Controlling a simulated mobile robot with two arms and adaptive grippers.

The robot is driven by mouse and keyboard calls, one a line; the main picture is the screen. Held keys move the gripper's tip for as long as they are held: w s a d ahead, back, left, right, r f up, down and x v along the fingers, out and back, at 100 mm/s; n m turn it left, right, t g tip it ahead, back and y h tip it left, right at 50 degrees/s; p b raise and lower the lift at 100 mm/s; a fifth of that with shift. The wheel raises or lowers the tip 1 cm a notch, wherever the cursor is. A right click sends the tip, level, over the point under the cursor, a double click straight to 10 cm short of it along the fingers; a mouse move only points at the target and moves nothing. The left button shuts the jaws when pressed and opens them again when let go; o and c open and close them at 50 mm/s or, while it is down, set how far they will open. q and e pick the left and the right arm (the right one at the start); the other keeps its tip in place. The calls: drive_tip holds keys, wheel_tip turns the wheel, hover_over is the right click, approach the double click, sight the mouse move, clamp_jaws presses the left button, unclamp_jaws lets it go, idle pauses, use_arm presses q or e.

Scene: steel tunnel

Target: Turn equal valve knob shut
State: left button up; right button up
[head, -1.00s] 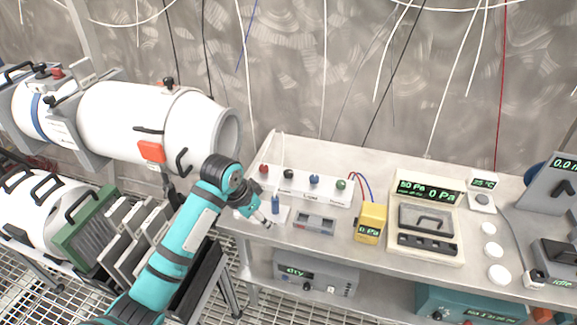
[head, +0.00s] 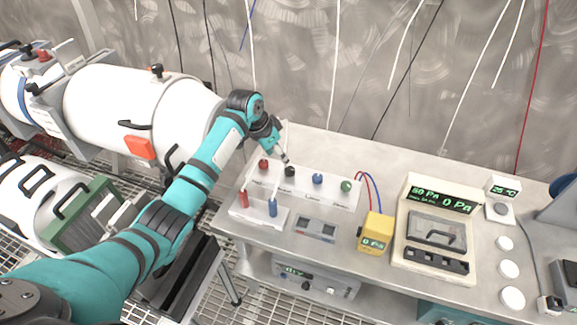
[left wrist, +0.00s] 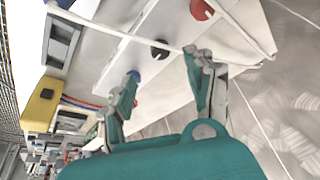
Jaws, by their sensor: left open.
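A white panel (head: 327,194) on the bench carries a red knob (head: 263,164), a black knob (head: 290,171), a blue knob (head: 318,178) and a green knob (head: 346,186). Its labels are too small to tell which is the equal valve. My left gripper (head: 286,159) is just above and behind the black knob. In the left wrist view the open fingers (left wrist: 166,72) point toward the black knob (left wrist: 160,48), which lies just beyond and between them. The blue knob (left wrist: 133,75) is partly hidden by one finger; the red knob (left wrist: 201,9) is at the top.
A white holder (head: 262,216) with a red and a blue upright piece stands before the panel. A yellow gauge (head: 375,234) and a cream pressure unit (head: 437,236) stand to the right. A large white cylinder (head: 125,105) is at left. White cables hang close behind my left arm.

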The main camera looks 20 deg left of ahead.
sight(289, 169)
use_arm(q)
drive_tip(key=x, duration=0.5)
drive_tip(key=shift+w+d+f, duration=0.1)
drive_tip(key=shift+w+f, duration=0.05)
drive_tip(key=shift+f, duration=0.2)
drive_tip(key=x, duration=0.3)
drive_tip(key=shift+w+f, duration=0.1)
drive_tip(key=shift+f, duration=0.15)
drive_tip(key=c, duration=0.7)
clamp_jaws()
use_arm(e)
drive_tip(key=w, duration=0.3)
drive_tip(key=shift+w+r+t, duration=0.15)
drive_tip(key=shift+w+t, duration=0.15)
